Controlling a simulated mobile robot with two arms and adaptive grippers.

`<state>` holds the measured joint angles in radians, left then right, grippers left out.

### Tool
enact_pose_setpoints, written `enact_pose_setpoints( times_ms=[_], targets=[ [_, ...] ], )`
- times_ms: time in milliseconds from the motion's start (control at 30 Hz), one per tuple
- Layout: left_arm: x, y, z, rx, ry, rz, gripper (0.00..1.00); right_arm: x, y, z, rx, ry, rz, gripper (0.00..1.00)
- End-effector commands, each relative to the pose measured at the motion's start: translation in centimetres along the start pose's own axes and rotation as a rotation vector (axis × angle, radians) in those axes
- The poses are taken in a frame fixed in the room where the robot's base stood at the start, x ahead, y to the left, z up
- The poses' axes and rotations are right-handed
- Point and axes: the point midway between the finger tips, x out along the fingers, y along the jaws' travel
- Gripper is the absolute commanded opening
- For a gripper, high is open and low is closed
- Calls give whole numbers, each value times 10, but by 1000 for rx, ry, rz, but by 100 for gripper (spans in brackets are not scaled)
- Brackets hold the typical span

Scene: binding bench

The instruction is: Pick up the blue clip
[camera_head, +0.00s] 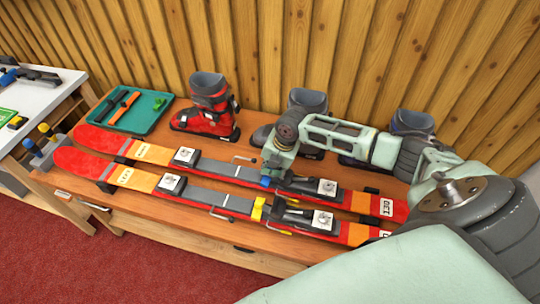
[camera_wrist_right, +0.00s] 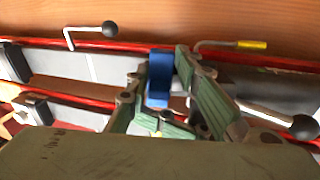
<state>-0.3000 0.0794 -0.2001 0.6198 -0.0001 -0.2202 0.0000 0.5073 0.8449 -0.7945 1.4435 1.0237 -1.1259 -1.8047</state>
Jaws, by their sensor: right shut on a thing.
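The blue clip (camera_wrist_right: 160,78) sits between the green fingers of my right gripper (camera_wrist_right: 163,100) in the right wrist view. The fingers are shut on it. In the head view a small part of the blue clip (camera_head: 265,181) shows below my right gripper (camera_head: 272,174), at the far ski (camera_head: 218,167). Whether it touches the ski or is slightly above it, I cannot tell. My left gripper is not in view.
A yellow clip (camera_head: 258,209) is on the near ski (camera_head: 143,180). Small lever handles stick out beside the skis. A red boot (camera_head: 208,112) and other boots stand behind, by the wooden wall. A teal tray (camera_head: 142,120) with tools lies at the back left.

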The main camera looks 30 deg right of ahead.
Motion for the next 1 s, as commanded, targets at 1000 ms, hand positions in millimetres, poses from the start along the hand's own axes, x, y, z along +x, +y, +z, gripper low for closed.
enact_pose_setpoints(
  times_ms=[1000],
  targets=[
    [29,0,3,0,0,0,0,-117,-70,-17,-2,-4,-6,0]
  ],
)
